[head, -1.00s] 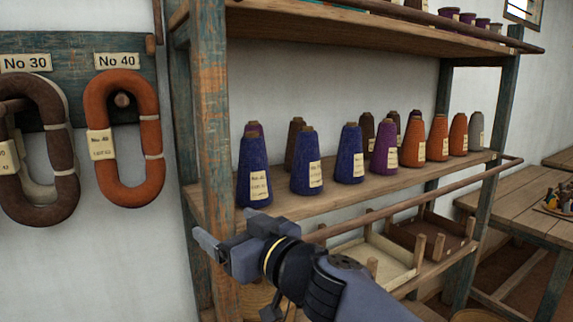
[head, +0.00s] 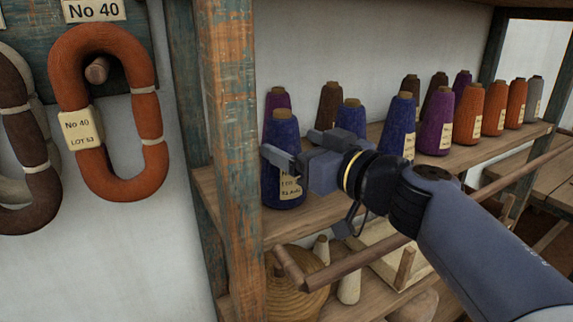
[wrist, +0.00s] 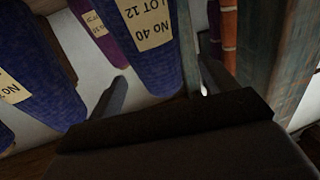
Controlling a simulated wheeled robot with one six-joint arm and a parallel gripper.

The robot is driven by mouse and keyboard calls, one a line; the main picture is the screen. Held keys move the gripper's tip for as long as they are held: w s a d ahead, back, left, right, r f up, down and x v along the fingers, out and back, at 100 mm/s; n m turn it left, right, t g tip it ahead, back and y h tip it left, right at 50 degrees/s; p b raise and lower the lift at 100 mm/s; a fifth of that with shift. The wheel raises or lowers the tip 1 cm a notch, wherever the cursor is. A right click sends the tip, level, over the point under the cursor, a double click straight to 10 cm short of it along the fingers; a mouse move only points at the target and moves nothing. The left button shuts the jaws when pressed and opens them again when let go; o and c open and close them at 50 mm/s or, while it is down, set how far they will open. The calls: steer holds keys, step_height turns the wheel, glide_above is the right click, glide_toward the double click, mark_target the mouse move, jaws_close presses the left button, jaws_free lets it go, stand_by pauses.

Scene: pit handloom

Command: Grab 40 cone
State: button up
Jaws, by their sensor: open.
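The nearest dark blue cone (head: 284,130) stands upright at the left end of the middle shelf. Its label reads "No 40 LOT 12" in the wrist view (wrist: 150,45). My gripper (head: 288,147) is open and empty in front of this cone, hiding part of its body and label. In the wrist view the cone shows between the two fingers (wrist: 162,75), without visible contact; the exact gap cannot be told. Two more blue cones, a middle one (head: 351,115) and a right one (head: 398,126), stand farther along the shelf, partly hidden by my arm.
Purple (head: 435,122), brown (head: 330,106), orange (head: 495,108) and grey (head: 533,98) cones share the shelf (head: 285,228). A worn post (head: 233,160) stands close left of my gripper. An orange hank (head: 105,190) hangs left under a "No 40" sign. A wooden rail (head: 345,268) runs below in front.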

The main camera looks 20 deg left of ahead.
mark_target(276, 131)
steer(key=shift+r+x, duration=0.15)
steer(key=shift+x, duration=1.45)
steer(key=shift+r+x, duration=0.1)
steer(key=shift+x, duration=1.45)
steer(key=shift+w, duration=0.1)
steer(key=shift+c, duration=0.4)
steer(key=shift+d, duration=0.1)
steer(key=c, duration=1.4)
steer(key=shift+r, duration=0.1)
